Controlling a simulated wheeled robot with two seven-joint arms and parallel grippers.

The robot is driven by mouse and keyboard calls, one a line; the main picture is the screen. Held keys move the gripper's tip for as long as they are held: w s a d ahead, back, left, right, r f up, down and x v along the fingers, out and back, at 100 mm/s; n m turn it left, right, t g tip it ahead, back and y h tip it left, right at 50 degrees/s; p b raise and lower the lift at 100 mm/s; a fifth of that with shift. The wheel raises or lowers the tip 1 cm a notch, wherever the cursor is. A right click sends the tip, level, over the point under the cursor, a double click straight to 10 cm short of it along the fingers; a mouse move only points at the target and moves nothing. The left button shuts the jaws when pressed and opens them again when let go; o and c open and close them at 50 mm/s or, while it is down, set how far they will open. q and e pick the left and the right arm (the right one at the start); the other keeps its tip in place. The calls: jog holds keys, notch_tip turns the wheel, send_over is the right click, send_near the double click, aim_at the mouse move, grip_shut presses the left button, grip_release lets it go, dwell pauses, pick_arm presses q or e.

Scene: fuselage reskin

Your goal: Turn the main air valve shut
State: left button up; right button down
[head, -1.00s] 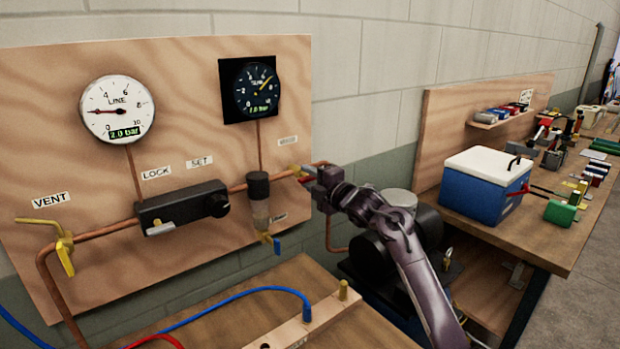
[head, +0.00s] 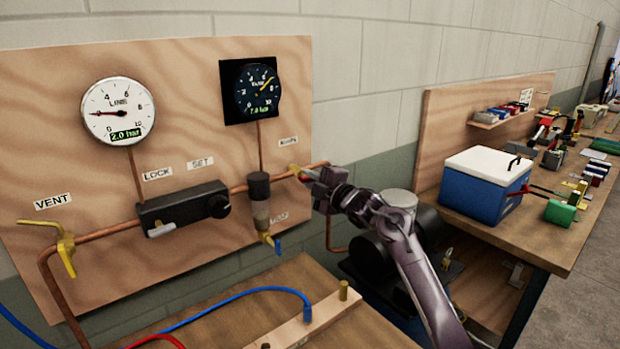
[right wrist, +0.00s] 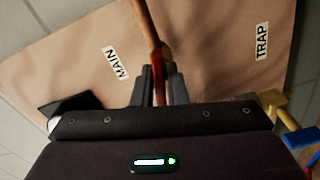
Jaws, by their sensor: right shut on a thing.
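The main air valve (head: 295,170) sits on the copper pipe at the right edge of the plywood panel, with a yellow body. Its red lever (right wrist: 159,88) shows in the right wrist view, between the two grey fingers. My right gripper (head: 309,175) is shut on this lever, against the panel's right edge. The gripper hides most of the lever in the head view. The MAIN label (right wrist: 116,63) is left of the fingers in the right wrist view. The LINE gauge (head: 118,111) reads 2.0 bar. The dark gauge (head: 257,89) stands higher. My left gripper is not in view.
The trap (head: 260,200) with a blue-handled drain hangs just left of my right gripper. A yellow vent valve (head: 66,252) is at far left. Below are a wooden bench (head: 215,318) and blue hose (head: 270,289). A blue cooler (head: 487,183) stands on the right-hand table.

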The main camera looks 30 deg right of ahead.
jog(key=m+p, duration=0.1)
jog(key=m, duration=0.2)
jog(key=shift+m, duration=0.4)
jog(key=m+p, duration=0.2)
jog(key=m, duration=0.1)
jog(key=shift+m, duration=0.3)
jog(key=m+p, duration=0.2)
jog(key=m, duration=0.2)
jog(key=shift+f+m+p, duration=0.15)
jog(key=shift+m+p, duration=0.95)
jog(key=shift+m, duration=0.7)
jog(key=c, duration=1.5)
grip_release()
